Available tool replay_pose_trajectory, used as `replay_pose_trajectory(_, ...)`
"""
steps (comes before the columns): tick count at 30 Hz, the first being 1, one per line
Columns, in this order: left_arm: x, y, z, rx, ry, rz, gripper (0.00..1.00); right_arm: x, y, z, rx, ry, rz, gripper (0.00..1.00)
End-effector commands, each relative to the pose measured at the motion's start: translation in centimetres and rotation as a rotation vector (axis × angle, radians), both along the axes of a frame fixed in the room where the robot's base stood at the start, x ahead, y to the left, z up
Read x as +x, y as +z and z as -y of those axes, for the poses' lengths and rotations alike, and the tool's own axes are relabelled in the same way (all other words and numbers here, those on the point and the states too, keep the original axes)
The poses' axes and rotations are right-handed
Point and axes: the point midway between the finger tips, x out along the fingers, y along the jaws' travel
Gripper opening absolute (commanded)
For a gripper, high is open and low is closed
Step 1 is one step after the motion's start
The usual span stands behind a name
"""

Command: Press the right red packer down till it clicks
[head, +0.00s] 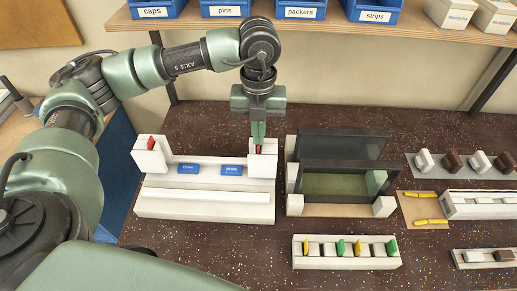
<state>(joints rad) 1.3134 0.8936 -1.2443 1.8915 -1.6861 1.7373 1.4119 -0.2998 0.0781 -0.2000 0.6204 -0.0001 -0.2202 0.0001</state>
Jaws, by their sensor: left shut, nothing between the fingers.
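The right red packer (259,149) shows as a small red piece in the top of the white block (262,165) at the right end of the white profile clamp (205,196). My left gripper (258,142) points straight down over that block, shut and empty. Its fingertips are at the red packer and partly hide it; I cannot tell whether they touch it. Another red packer (151,141) stands tilted in the white block (148,158) at the left end. My right gripper is not in the view.
Two blue labelled pieces (188,169) (231,170) lie on the clamp between the end blocks. A dark-framed glass unit (340,170) stands close on the right. A white rack (346,262) with yellow and green pieces is in front. A shelf (320,27) with blue bins runs above.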

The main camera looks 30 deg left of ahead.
Motion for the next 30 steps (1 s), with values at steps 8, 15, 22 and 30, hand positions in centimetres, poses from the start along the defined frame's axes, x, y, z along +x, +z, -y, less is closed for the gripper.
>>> replay_pose_trajectory(8, 0.0, -0.1, 0.0, 0.0, 0.0, -0.002, 0.0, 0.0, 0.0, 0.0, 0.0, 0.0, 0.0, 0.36)
replay_pose_trajectory(15, 0.0, 1.2, 0.0, 0.0, 0.0, -0.001, 0.0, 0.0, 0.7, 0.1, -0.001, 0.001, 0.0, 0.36)
replay_pose_trajectory(22, 0.0, 3.1, 0.0, 0.0, 0.0, 0.0, 0.0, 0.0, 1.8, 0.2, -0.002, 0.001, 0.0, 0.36)
replay_pose_trajectory(30, 0.0, 5.3, 0.0, -0.001, 0.0, 0.0, 0.0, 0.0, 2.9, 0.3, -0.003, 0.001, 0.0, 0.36)
